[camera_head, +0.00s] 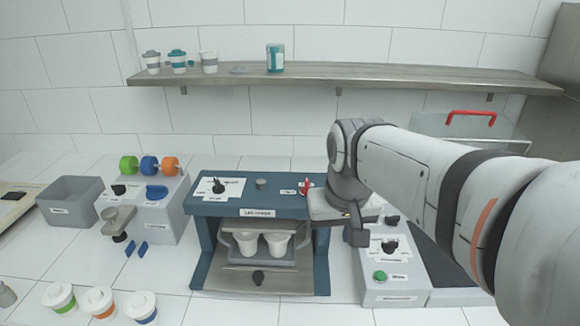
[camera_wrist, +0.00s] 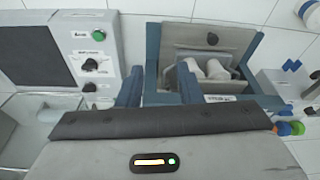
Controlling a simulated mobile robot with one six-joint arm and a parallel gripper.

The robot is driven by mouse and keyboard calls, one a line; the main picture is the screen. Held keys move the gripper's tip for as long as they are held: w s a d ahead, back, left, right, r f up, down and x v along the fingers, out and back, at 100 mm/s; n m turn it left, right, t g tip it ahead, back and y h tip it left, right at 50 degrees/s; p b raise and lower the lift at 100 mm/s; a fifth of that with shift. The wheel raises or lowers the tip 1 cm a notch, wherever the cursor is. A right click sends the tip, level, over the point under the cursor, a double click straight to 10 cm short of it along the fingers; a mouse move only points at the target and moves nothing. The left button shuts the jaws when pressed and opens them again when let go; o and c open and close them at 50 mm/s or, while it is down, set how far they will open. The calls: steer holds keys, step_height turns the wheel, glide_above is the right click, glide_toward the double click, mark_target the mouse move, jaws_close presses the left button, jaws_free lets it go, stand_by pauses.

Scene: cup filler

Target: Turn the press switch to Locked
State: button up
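The blue press (camera_head: 260,208) stands at the middle of the counter, with a front label I cannot read surely. On its top left is a black knob (camera_head: 218,187) on a white plate with small, unreadable labels. At its top right a small red switch (camera_head: 305,184) sits beside a small label, close to my gripper. I cannot tell which of these is the press switch or its setting. My gripper (camera_head: 338,228) hangs at the press's right end, pointing down. In the wrist view my gripper (camera_wrist: 160,78) shows two separated fingers with nothing between them.
Two white cups (camera_head: 263,243) stand inside the press. A machine with a green button (camera_head: 380,276) and black knobs is close on the right. A grey dispenser (camera_head: 150,205) with coloured knobs stands left. Lidded cups (camera_head: 98,300) are at front left. A shelf (camera_head: 330,75) runs behind.

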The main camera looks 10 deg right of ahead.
steer(key=w+r+g+b, duration=0.1)
steer(key=w+r, duration=0.2)
steer(key=w, duration=0.9)
steer(key=m+g+b, duration=0.1)
steer(key=m+g, duration=0.1)
glide_toward(307, 183)
steer(key=shift+s+f, duration=0.4)
steer(key=shift+s, duration=0.1)
steer(key=shift+w+f, duration=0.3)
steer(key=shift+w, duration=0.2)
step_height(307, 183, down, 7)
steer(key=shift+f, duration=0.15)
steer(key=shift+c, duration=0.5)
jaws_close()
